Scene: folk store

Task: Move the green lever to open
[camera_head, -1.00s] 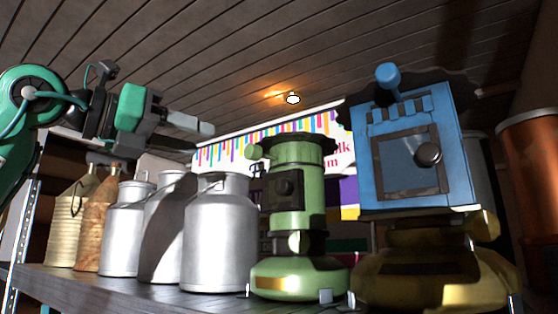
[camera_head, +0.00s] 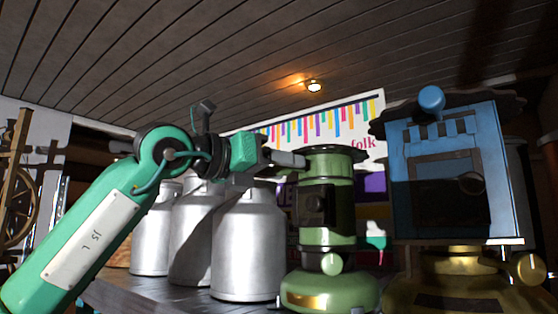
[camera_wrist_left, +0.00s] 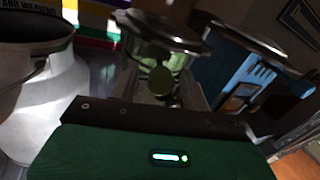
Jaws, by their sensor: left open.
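The green machine (camera_head: 325,225) stands upright on the shelf, with a wide dark-rimmed top. Its round green knob, the lever's end, shows in the left wrist view (camera_wrist_left: 162,80), in front of the machine body. My left gripper (camera_head: 298,160) is at the upper left of the machine in the head view and hides the knob there. In the wrist view the open left gripper (camera_wrist_left: 160,88) has its fingers on either side of the knob. Contact with the knob cannot be told. My right gripper is not in view.
Several metal milk cans (camera_head: 248,245) stand left of the green machine, below my left arm. A blue machine (camera_head: 405,200) on a brass base (camera_head: 450,265) stands close on the right. The dark shelf (camera_head: 120,295) runs under them. A colourful banner (camera_head: 350,120) hangs behind.

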